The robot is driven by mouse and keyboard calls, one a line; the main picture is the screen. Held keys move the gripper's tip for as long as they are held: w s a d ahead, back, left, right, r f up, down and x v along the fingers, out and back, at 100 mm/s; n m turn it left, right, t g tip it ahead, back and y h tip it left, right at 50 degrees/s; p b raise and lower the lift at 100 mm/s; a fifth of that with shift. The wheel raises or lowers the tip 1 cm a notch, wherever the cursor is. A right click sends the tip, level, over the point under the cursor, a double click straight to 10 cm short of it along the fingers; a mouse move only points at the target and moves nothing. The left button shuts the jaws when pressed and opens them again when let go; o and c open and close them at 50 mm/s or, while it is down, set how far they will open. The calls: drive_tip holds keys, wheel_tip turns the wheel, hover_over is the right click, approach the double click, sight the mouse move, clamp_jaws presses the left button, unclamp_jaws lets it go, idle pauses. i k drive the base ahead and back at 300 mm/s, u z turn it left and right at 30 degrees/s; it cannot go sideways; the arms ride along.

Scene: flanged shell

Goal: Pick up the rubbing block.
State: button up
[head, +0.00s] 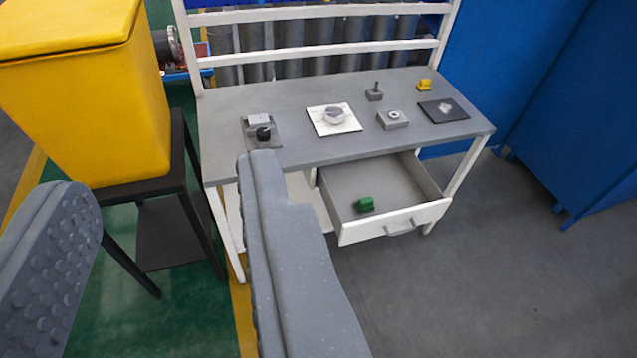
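A small green block (365,204) lies in the open drawer (385,187) of the grey workbench. A small yellow block (424,85) stands at the back right of the bench top. I cannot tell from their looks which one is the rubbing block. My gripper (163,175) is open and empty, its two grey fingers wide apart in the foreground. Both blocks are well beyond it, to the right. The right finger overlaps the bench's front left edge in the picture and hides part of the area under it.
The bench top (290,100) carries a dark-knobbed fixture (260,131), a white plate with a round part (333,118), grey blocks (393,119) and a black plate (443,110). A yellow bin (90,95) on a black stand is at left, blue cabinets (590,120) at right. Floor at lower right is clear.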

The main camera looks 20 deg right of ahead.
sight(364, 205)
drive_tip(key=u, duration=0.05)
drive_tip(key=i, duration=1.2)
drive_tip(key=z, duration=0.8)
drive_tip(key=i, duration=0.45)
drive_tip(key=z, duration=0.4)
